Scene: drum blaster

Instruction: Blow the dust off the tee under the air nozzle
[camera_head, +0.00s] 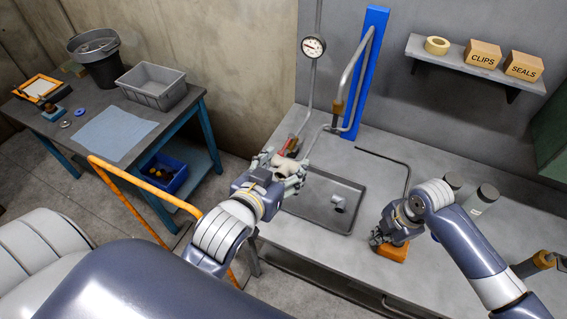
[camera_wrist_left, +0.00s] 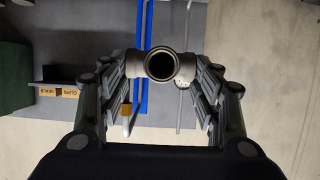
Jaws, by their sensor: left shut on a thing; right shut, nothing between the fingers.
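My left gripper (camera_head: 290,168) is shut on a pale pipe tee (camera_head: 277,160), held above the bench by the tray's upper left corner. The left wrist view shows the tee (camera_wrist_left: 160,66) between the fingers, a round opening facing the camera. The air nozzle (camera_head: 337,108), a bent grey pipe with a brass collar, hangs from the blue post to the tee's upper right. It also shows in the left wrist view (camera_wrist_left: 126,110), left of the tee. My right gripper (camera_head: 384,238) is shut and empty, at an orange block (camera_head: 393,253); contact is unclear. Dust cannot be made out.
A red part (camera_head: 291,143) stands behind my left gripper. Grey cylinders (camera_head: 482,198) stand at right. A gauge (camera_head: 313,46) and a shelf (camera_head: 475,68) are at the back.

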